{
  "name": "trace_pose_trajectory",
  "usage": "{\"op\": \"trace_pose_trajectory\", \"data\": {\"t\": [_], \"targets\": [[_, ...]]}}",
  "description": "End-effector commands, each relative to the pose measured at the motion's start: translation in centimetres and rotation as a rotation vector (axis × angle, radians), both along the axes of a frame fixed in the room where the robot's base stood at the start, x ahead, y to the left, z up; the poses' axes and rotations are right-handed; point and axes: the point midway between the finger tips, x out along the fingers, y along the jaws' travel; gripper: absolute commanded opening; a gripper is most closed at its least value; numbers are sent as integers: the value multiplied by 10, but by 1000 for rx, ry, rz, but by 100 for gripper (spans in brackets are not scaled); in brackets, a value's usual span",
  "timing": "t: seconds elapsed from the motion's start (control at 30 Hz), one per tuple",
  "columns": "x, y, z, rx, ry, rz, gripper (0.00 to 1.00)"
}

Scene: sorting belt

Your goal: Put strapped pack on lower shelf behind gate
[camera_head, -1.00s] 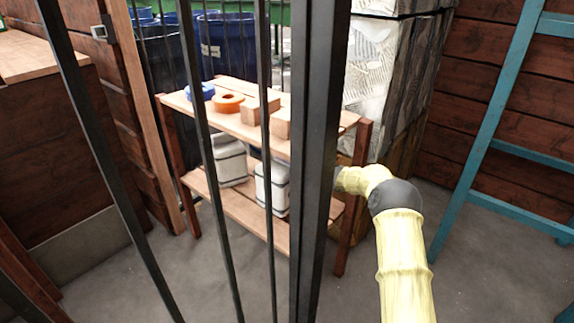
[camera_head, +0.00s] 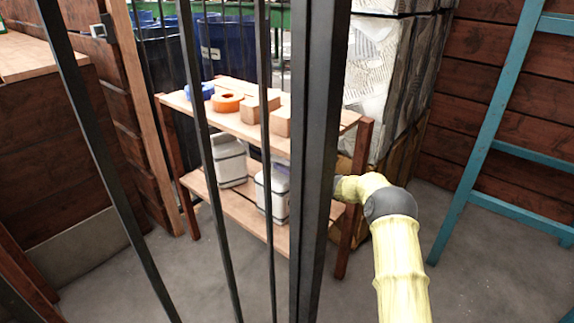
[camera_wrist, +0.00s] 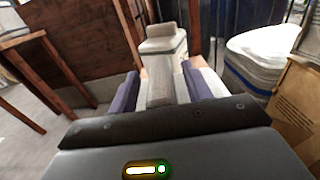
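A grey-white strapped pack (camera_head: 268,198) stands upright on the lower shelf (camera_head: 238,208) of a wooden rack, seen through the gate bars. A second, similar pack (camera_head: 229,162) stands to its left and farther back; it also shows in the wrist view (camera_wrist: 163,42). My gripper (camera_wrist: 160,76) reaches in from the right, mostly hidden behind the thick gate post (camera_head: 318,160) in the head view. In the wrist view its two purple fingers are spread on either side of the nearer pack (camera_wrist: 160,88), with narrow gaps visible. A bit of purple finger shows by that pack's top.
The upper shelf (camera_head: 236,122) above holds a blue ring (camera_head: 207,91), an orange ring (camera_head: 227,102) and wooden blocks (camera_head: 262,108). Wrapped stacked goods (camera_head: 385,85) stand behind right. A teal ladder-like frame (camera_head: 490,130) stands right. Grey floor is clear in front of the rack.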

Motion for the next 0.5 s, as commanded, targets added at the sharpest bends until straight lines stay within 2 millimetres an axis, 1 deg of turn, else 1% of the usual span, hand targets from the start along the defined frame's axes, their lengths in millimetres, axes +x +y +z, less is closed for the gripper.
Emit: {"op": "trace_pose_trajectory", "data": {"t": [0.17,0.23,0.37,0.47,0.5], "targets": [[0,0,4,-1,-1,1,49],[-2,-3,4,0,1,-1,49],[-9,-14,5,-1,2,-3,49],[-18,-25,6,2,2,-2,49],[-22,-31,5,1,3,-3,49]]}}
